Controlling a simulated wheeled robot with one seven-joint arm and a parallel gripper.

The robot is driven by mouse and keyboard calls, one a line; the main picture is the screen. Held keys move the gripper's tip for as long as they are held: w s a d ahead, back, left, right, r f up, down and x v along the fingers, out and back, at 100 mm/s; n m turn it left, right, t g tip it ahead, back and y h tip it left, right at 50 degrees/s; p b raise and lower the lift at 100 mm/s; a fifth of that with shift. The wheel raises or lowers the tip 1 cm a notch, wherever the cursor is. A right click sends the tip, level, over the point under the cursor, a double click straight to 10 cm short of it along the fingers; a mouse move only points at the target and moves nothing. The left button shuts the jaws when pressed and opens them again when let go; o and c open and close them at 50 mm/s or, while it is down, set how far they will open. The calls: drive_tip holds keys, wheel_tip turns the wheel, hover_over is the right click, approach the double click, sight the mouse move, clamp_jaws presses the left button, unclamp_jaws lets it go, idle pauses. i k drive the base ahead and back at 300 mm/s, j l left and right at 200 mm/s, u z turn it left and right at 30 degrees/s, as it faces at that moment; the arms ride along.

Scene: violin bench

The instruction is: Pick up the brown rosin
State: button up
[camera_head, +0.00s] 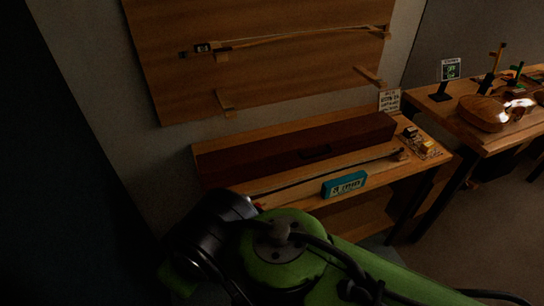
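A cluster of small blocks lies at the right end of the wooden bench (385,178). One is a yellow block (427,147); another is a darker, brownish block (410,132) behind it. They are too small and dim for me to tell for sure which one is the brown rosin. My green and black arm fills the lower middle of the view, in front of the bench. My gripper does not show, so I cannot see its fingers or whether it holds anything.
A long dark brown case (290,148) lies along the back of the bench. A bow (330,174) and a teal box (344,185) lie in front of it. A sign (389,101) stands behind the blocks. A second table (480,140) with violin parts is at right.

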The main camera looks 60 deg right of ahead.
sight(409, 131)
drive_tip(key=k+l+z, duration=0.1)
drive_tip(key=k+z, duration=0.15)
drive_tip(key=z, duration=0.2)
drive_tip(key=k+l+z, duration=0.15)
drive_tip(key=z, duration=0.3)
drive_tip(key=k+l+z, duration=0.3)
drive_tip(key=z, duration=0.15)
drive_tip(key=k+l+z, duration=0.2)
drive_tip(key=l+z, duration=0.25)
drive_tip(key=j, duration=0.15)
